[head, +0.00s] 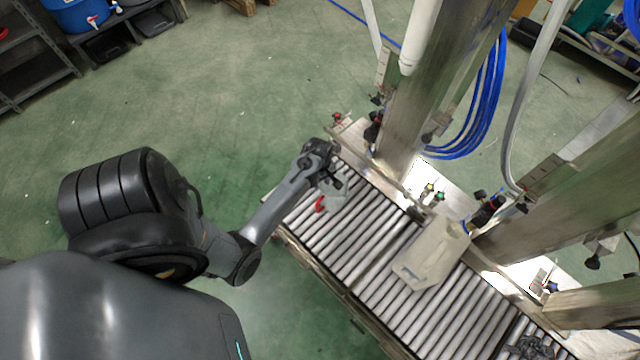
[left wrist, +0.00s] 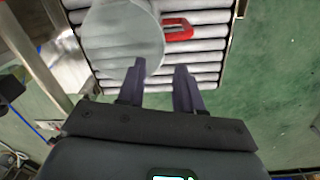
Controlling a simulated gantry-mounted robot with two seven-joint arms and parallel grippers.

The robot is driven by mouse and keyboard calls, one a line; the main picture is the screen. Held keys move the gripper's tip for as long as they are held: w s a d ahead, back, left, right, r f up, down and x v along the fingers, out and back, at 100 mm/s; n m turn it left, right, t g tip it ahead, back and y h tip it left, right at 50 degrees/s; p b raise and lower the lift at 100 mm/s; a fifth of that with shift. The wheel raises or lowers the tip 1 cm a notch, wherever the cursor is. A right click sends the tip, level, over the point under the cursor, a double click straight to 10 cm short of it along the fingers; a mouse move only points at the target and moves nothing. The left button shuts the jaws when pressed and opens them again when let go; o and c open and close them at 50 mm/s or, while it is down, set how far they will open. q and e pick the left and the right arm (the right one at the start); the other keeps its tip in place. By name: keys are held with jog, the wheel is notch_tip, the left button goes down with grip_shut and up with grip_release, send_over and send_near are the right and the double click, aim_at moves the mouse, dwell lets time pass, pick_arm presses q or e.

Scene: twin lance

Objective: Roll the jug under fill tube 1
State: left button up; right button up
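A translucent pale jug (head: 432,252) lies on the roller conveyor (head: 375,232), with a dark and blue piece at its far right end. A second translucent vessel (head: 337,196) with a red loop (head: 320,204) beside it is at the conveyor's left end. In the left wrist view this vessel (left wrist: 120,38) looks round, with the red loop (left wrist: 177,30) at its right edge. My left gripper (head: 331,181) is over this vessel. Its two fingers (left wrist: 160,78) are apart, with nothing seen clasped between them. A dark part at the head view's bottom right may be my right gripper (head: 530,348); its fingers are unclear.
A thick white tube (head: 420,35) and a grey tube (head: 535,100) hang by steel posts along the conveyor's far side. Blue hoses (head: 485,105) hang between the posts. Valves and fittings (head: 428,192) line the far rail. Green floor at the left is open.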

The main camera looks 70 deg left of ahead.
aim_at(322, 194)
pick_arm(q)
notch_tip(322, 194, down, 9)
jog(key=b, duration=0.4)
jog(key=shift+w, duration=0.15)
jog(key=shift+f+b, duration=0.3)
jog(key=shift+f, duration=0.35)
